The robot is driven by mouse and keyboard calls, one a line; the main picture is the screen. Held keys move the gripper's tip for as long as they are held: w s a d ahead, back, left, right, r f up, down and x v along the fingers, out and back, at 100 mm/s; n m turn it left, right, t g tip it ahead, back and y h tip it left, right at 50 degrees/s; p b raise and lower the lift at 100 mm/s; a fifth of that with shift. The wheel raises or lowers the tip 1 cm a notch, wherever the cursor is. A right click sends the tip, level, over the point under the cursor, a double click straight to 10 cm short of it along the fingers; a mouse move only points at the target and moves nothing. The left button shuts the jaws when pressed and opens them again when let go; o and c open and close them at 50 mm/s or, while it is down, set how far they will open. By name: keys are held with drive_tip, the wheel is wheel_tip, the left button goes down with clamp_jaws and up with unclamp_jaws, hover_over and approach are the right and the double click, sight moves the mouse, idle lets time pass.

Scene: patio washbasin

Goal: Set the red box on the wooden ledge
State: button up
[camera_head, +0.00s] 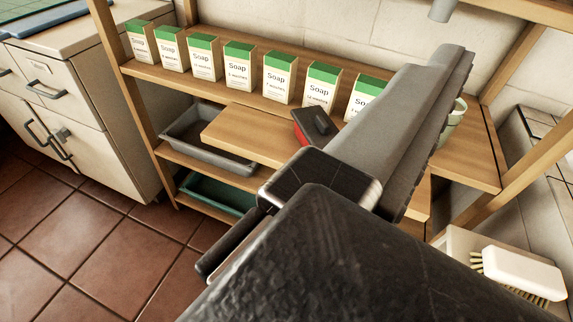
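A red box (301,126) with a dark top (316,122) shows just left of my gripper, partly hidden behind it. It appears over the right part of a light wooden ledge (240,138) that juts out below the soap shelf. I cannot tell whether the box rests on the ledge or touches my gripper. My gripper (410,115) is seen from behind as a long grey part reaching up and right. Its fingertips and the gap between them are not clear, and it hides much of the right side of the ledge.
Several green-topped soap cartons (238,65) stand in a row on the shelf above. A grey tray (205,140) and a green tray (215,193) sit lower. A pale green cup (455,115) stands at right. A brush (520,273) lies lower right. Tiled floor is clear at left.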

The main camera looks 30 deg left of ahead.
drive_tip(key=s+f+m, duration=0.1)
drive_tip(key=s+f, duration=0.1)
drive_tip(key=s, duration=0.4)
drive_tip(key=shift+s+g, duration=0.2)
drive_tip(key=shift+g, duration=0.2)
idle(0.8)
